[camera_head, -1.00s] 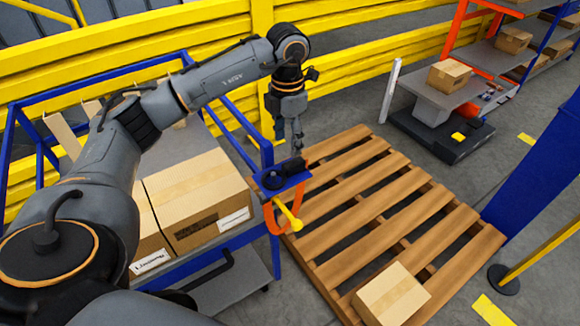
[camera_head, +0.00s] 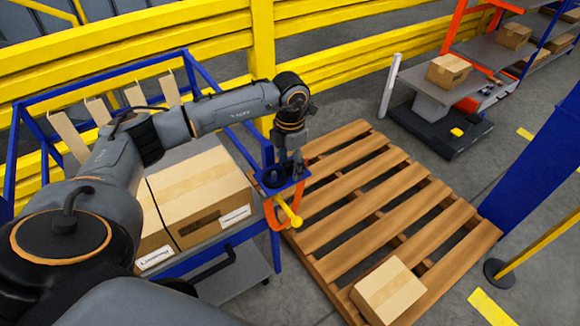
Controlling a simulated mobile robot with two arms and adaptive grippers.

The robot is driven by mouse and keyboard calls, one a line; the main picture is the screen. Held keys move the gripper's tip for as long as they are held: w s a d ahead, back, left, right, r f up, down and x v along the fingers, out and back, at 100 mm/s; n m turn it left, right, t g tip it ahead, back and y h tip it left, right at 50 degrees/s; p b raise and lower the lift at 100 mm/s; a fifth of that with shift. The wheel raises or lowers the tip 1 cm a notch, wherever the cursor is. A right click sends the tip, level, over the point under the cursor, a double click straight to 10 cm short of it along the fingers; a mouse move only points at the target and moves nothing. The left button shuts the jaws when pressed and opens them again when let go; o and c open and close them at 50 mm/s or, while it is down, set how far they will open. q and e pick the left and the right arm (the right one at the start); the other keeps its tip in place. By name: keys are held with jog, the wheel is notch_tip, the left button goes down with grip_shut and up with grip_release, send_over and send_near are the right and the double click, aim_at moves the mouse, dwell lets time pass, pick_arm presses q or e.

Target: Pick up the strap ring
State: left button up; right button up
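An orange loop, which I take to be the strap ring (camera_head: 270,216), hangs around a yellow peg (camera_head: 290,212) with a round knob. The peg sticks out from a blue bracket (camera_head: 301,184) at the corner of the blue cart. My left gripper (camera_head: 289,163) points down just above the bracket, behind and above the loop, and does not visibly hold it. Its fingertips overlap dark items on the bracket, so I cannot tell contact or opening. My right gripper is out of view.
Cardboard boxes (camera_head: 198,192) stand on the blue cart beside the bracket. A wooden pallet (camera_head: 385,215) with a small box (camera_head: 389,291) lies to the right. A yellow barrier (camera_head: 350,65) runs behind. A blue post (camera_head: 535,165) stands at far right.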

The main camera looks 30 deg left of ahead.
pick_arm(q)
grip_shut()
jog(key=shift+r, duration=0.1)
jog(key=shift+w+r, duration=0.1)
jog(key=shift+r, duration=0.1)
notch_tip(320, 180, up, 2)
jog(key=shift+b, duration=0.35)
jog(key=d+r+b, duration=0.5)
jog(key=d+r, duration=0.5)
jog(key=d, duration=0.3)
jog(key=s+a+f+b, duration=0.1)
jog(key=s+a+b, duration=0.1)
jog(key=s+a, duration=0.3)
jog(key=s, duration=0.4)
jog(key=shift+a+f+b, duration=0.2)
jog(key=shift+b, duration=0.15)
